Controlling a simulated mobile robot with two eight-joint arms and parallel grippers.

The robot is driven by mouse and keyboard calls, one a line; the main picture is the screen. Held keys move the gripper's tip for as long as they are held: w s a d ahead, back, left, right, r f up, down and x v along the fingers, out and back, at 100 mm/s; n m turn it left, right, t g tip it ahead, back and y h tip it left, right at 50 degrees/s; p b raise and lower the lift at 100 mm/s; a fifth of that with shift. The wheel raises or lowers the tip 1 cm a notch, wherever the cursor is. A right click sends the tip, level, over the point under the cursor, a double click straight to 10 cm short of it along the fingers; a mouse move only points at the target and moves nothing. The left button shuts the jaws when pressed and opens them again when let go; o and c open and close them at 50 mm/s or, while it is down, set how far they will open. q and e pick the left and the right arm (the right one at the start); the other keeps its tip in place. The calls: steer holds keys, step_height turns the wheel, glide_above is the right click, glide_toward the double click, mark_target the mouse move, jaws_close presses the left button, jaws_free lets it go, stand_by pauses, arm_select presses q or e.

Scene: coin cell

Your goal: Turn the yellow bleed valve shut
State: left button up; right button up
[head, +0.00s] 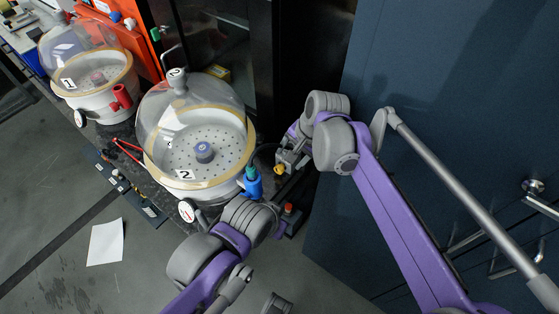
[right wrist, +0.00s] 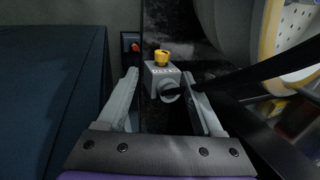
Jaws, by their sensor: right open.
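The yellow bleed valve (head: 279,169) is a small yellow knob on a grey block, right of the front bell-jar chamber. In the right wrist view the yellow knob (right wrist: 161,56) stands on top of the grey block (right wrist: 162,78), close to the middle. My right gripper (right wrist: 160,74) is open, with one finger on each side of the block in that view; the knob shows beyond the fingertips. Contact is not visible. In the head view my right gripper (head: 291,158) is beside the valve, partly hidden by its wrist. My left arm crosses the bottom; its jaws cannot be made out.
Chamber 2 (head: 184,184), with a clear dome, and a blue valve (head: 251,183) stand left of the grey block. A red knob (head: 288,208) is in front. A dark blue cabinet (head: 440,60) fills the right. Chamber 1 (head: 105,103) is further left. Open floor lies at lower left.

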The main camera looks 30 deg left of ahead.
mark_target(279, 169)
steer(key=x, duration=1.1)
steer(key=shift+a, duration=0.25)
jaws_close()
